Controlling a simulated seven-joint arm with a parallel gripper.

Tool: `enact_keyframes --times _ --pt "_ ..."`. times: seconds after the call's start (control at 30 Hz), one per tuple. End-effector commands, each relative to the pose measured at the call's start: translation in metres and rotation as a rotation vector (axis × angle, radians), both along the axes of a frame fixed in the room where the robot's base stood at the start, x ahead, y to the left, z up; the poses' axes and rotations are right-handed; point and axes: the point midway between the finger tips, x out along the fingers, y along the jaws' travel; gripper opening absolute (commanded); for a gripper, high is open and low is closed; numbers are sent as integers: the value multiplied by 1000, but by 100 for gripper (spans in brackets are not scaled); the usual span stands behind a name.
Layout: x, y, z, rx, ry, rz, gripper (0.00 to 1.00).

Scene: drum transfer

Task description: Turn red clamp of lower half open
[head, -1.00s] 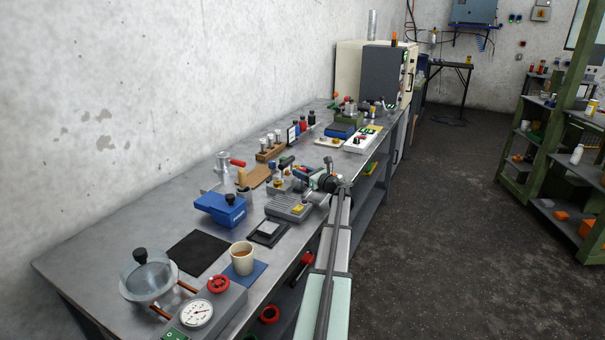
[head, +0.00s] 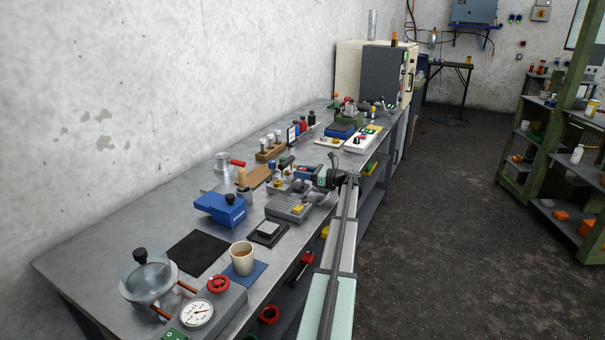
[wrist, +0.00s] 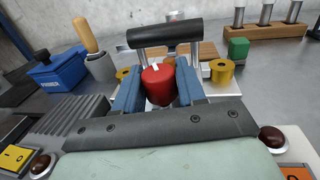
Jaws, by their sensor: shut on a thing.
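The red clamp (wrist: 157,85) shows in the wrist view as a short red knob with a white mark on top. My gripper (wrist: 158,88) has its two blue fingers on either side of the clamp and is shut on it. Behind the clamp stands a fixture with a black bar handle (wrist: 165,33) on metal posts. Brass knobs (wrist: 222,71) flank it. In the head view my gripper (head: 307,172) is over the middle of the bench, and the clamp is too small to make out clearly. The clamp's lower part is hidden by my fingers and wrist.
A blue box (head: 220,209) and a grey ribbed block (head: 288,207) stand close by on the bench (head: 110,235). A wooden rack with metal cylinders (wrist: 265,32) is behind to the right. A cup (head: 242,258) stands nearer. The floor at right is open.

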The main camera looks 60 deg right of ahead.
Motion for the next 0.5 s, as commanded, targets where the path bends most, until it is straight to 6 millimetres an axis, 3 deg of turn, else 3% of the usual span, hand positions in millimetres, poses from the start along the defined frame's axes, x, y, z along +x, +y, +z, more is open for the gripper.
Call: enact_keyframes --times 0.5 --pt "1 -1 0 1 2 237 9"
